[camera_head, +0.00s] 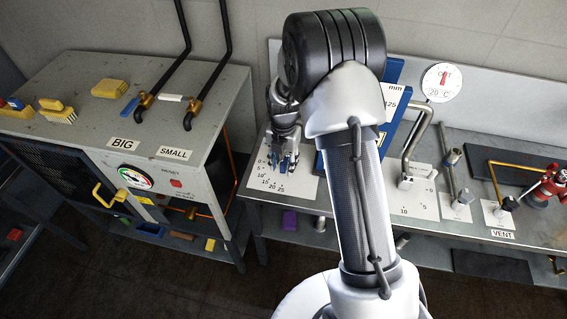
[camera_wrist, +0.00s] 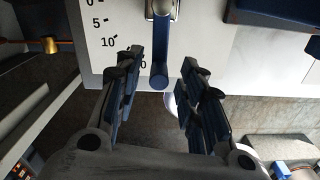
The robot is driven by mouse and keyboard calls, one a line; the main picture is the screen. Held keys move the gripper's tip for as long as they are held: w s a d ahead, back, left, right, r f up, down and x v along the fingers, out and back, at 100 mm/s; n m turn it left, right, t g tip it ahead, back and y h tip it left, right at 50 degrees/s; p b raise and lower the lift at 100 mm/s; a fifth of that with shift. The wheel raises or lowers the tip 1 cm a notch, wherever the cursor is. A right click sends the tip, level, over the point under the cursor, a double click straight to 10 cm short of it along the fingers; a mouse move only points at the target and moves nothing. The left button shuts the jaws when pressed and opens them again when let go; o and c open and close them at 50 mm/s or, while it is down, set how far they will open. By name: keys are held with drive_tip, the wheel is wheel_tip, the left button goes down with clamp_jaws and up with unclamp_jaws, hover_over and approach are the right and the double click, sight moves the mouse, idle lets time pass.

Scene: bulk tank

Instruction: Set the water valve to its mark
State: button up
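A lever with a blue grip (camera_wrist: 160,62), which I take to be the water valve, stands on a white scale plate (camera_wrist: 205,40) in the wrist view. Its free end points toward me. The numbers 0, 5 and 10 show left of it; a further number is partly covered. No separate mark stands out there. My gripper (camera_wrist: 161,57) is open, one finger on each side of the grip's end, with gaps on both sides. In the head view my gripper (camera_head: 287,158) is over the same scale plate (camera_head: 300,188) and hides most of the lever.
A blue-framed board (camera_head: 392,100) stands right of my gripper. Farther right are another scale plate (camera_head: 424,198) with a bent pipe (camera_head: 413,145), a red valve (camera_head: 550,186) and the VENT label (camera_head: 502,234). A grey cabinet (camera_head: 60,85) with brushes on top stands left, across a gap.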

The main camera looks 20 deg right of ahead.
wheel_tip(320, 180, up, 12)
drive_tip(key=shift+f, duration=0.25)
idle(0.4)
wheel_tip(320, 180, up, 6)
drive_tip(key=m, duration=0.5)
hover_over(283, 163)
drive_tip(key=s, duration=0.4)
drive_tip(key=s+a+r+m+t+b, duration=0.1)
drive_tip(key=s+a+r+m+t, duration=0.1)
drive_tip(key=s+r+m, duration=0.6)
drive_tip(key=s+m+t+b, duration=0.1)
drive_tip(key=s+m+t, duration=0.1)
drive_tip(key=s+m, duration=1.3)
drive_tip(key=shift+s+a+t, duration=0.3)
drive_tip(key=shift+s+a, duration=0.1)
drive_tip(key=shift+s, duration=0.45)
drive_tip(key=shift+d+r, duration=0.1)
drive_tip(key=shift+d, duration=0.05)
